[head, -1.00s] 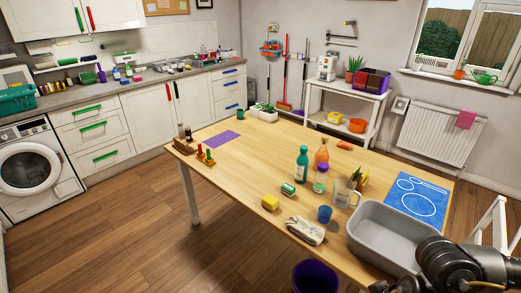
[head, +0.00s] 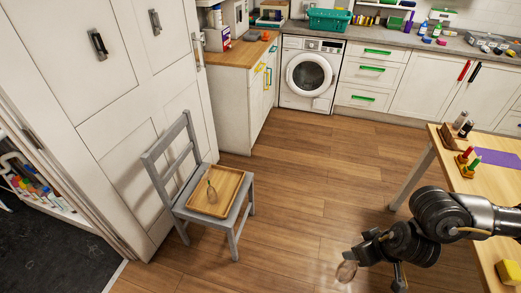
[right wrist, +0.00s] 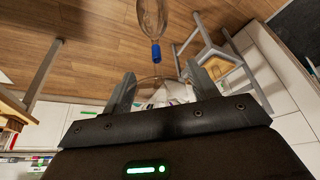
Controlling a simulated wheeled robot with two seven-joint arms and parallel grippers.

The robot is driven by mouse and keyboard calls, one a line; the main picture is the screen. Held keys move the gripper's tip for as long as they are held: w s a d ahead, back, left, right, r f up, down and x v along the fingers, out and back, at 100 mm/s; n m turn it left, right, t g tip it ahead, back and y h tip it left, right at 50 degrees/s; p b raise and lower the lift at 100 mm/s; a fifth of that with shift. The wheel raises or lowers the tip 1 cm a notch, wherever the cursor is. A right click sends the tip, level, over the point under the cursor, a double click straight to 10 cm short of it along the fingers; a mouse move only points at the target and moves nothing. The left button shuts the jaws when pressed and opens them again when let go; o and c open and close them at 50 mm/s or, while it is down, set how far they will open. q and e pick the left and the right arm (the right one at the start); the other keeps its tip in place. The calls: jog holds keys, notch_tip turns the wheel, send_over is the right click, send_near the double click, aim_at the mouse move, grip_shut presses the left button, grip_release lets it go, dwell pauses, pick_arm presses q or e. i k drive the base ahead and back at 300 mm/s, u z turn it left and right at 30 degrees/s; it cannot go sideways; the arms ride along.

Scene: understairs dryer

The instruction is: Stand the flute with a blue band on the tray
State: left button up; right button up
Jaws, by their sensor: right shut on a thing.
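A clear glass flute (right wrist: 152,15) with a blue band on its stem shows at the top of the right wrist view. In the head view my right gripper (head: 372,262) is over the open floor, with the flute's clear bowl (head: 346,272) beyond the fingers. The wooden tray (head: 232,181) lies on the grey chair's seat, left of the gripper and apart from it. My left gripper is out of view.
A clear glass item with a green part (head: 211,193) is on the tray. The grey chair (head: 164,172) stands by white cupboard doors (head: 110,110). The wooden table (head: 442,165) is at the right. Wooden floor between chair and table is clear.

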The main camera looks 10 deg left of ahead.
aim_at(223, 181)
jog(key=u, duration=1.55)
jog(key=i, duration=1)
